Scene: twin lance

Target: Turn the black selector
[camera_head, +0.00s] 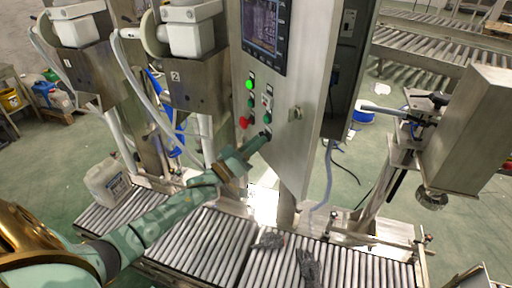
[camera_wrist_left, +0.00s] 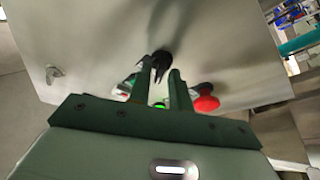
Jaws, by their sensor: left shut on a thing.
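The black selector (camera_wrist_left: 160,62) is on the grey metal control panel (camera_wrist_left: 235,65), in the middle of the left wrist view. My left gripper (camera_wrist_left: 158,75) is shut on the selector, one finger on each side of it. In the head view my left arm reaches in from the left, and the left gripper (camera_head: 261,139) is at the panel's lower part, below the buttons. The gripper hides most of the selector there. My right gripper is not in view.
A red button (camera_head: 245,122), a lit green button (camera_head: 249,85) and other small buttons sit just above the gripper. A screen (camera_head: 265,30) is higher on the panel. A roller conveyor (camera_head: 205,240) runs below, with dark gloves (camera_head: 308,268) on it. A white jug (camera_head: 108,183) stands at left.

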